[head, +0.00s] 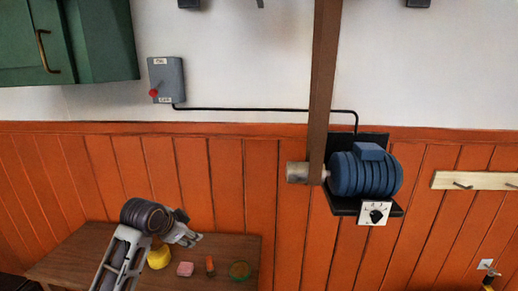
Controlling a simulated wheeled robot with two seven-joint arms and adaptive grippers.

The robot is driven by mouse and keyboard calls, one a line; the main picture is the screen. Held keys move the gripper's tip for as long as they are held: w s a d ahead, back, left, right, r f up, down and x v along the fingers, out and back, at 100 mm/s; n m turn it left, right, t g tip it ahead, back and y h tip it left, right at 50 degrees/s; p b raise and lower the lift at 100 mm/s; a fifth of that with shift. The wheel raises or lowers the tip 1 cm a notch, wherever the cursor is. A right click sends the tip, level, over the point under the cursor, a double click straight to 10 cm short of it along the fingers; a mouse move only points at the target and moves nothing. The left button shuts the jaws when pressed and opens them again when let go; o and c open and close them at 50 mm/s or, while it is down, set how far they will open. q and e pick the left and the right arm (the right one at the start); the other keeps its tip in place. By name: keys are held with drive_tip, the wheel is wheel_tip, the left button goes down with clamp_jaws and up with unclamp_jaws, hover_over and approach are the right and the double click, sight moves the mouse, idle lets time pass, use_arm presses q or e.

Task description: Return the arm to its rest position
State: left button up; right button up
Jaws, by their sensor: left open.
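My left arm (120,262) comes in from the bottom left, with a dark ribbed joint (147,215) near its end. My left gripper (190,228) is open and empty. In the picture it overlaps the back of the wooden table (75,255), just above a yellow object (159,257). I cannot tell how high it is above the table. My right gripper is not in view.
A pink block (185,269), a small orange-brown item (210,265) and a round greenish item (239,271) lie on the table. A blue motor (364,172) with a belt (324,80), a dial (376,213), a grey switch box (167,80) and a green cabinet (100,40) are on the wall.

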use_arm(q)
drive_tip(key=s+f+n+g+y, duration=0.1)
drive_tip(key=s+f+n, duration=0.2)
drive_tip(key=s+f, duration=0.55)
drive_tip(key=s+f+n+g, duration=0.2)
drive_tip(key=s+f, duration=0.3)
drive_tip(key=s, duration=0.6)
drive_tip(key=s+f+n+g+y, duration=0.1)
drive_tip(key=s+f+n, duration=0.2)
drive_tip(key=s+f, duration=0.55)
drive_tip(key=s+f+g+b, duration=0.1)
drive_tip(key=s+f, duration=0.1)
drive_tip(key=f, duration=1.5)
drive_tip(key=s+f+g+b, duration=0.1)
drive_tip(key=s+f, duration=0.1)
drive_tip(key=f, duration=1.5)
drive_tip(key=s+a+f+b, duration=0.2)
drive_tip(key=s+a+f, duration=0.1)
drive_tip(key=s+f, duration=1.8)
drive_tip(key=shift+s+a+g, duration=0.2)
drive_tip(key=shift+s+g, duration=0.2)
drive_tip(key=shift+s, duration=0.35)
drive_tip(key=shift+w+f+m, duration=0.1)
drive_tip(key=shift+m, duration=0.2)
